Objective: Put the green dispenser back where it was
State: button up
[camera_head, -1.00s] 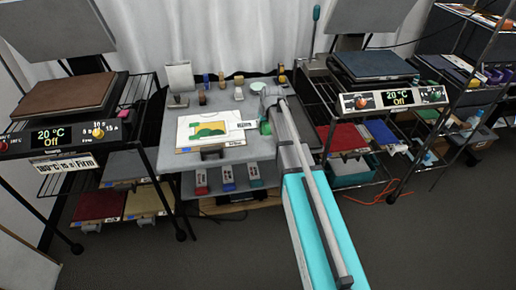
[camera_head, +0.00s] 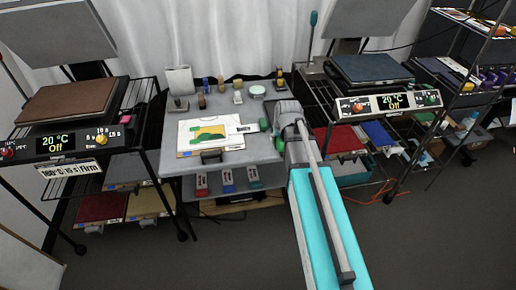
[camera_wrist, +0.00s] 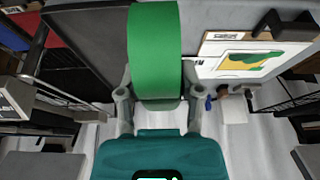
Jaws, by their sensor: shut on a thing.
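The green dispenser (camera_wrist: 153,45) fills the upper middle of the wrist view as a broad, curved green band. My gripper (camera_wrist: 157,88) has its grey fingers on both sides of it and is shut on it. In the head view, green parts of the dispenser (camera_head: 277,143) show beside my gripper (camera_head: 272,132), at the right edge of the grey worktable (camera_head: 185,163). My arm hides much of the dispenser there. I cannot tell its exact height above the table.
A board with a green and yellow print (camera_head: 210,134) lies left of my gripper. A round pale green-white thing (camera_head: 257,91) and several small stamps stand at the table's back. Heat presses flank the table, the left one brown (camera_head: 75,100), the right one blue-grey (camera_head: 370,68).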

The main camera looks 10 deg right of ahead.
jog(key=shift+s+d+r, duration=0.15)
jog(key=shift+s+r, duration=0.05)
jog(key=shift+s, duration=0.3)
jog(key=shift+s+d+r, duration=0.15)
jog(key=shift+s+r, duration=0.05)
jog(key=shift+s, duration=0.25)
jog(key=shift+w+f, duration=0.1)
jog(key=shift+w, duration=0.05)
jog(key=w+a+f+b, duration=0.2)
jog(key=w+f+b, duration=0.2)
jog(key=w, duration=0.2)
jog(key=w+a+f+b, duration=0.2)
jog(key=w+f+b, duration=0.2)
jog(key=w+f, duration=0.1)
jog(key=shift+w+a+b, duration=0.25)
jog(key=shift+w+b, duration=0.1)
jog(key=shift+w, duration=0.25)
jog(key=shift+w+f+b, duration=0.3)
jog(key=shift+f+b, duration=0.1)
jog(key=shift+b, duration=0.05)
jog(key=shift+w+a+f+b, duration=0.1)
jog(key=shift+w+f+b, duration=0.05)
jog(key=shift+f+b, duration=1.4)
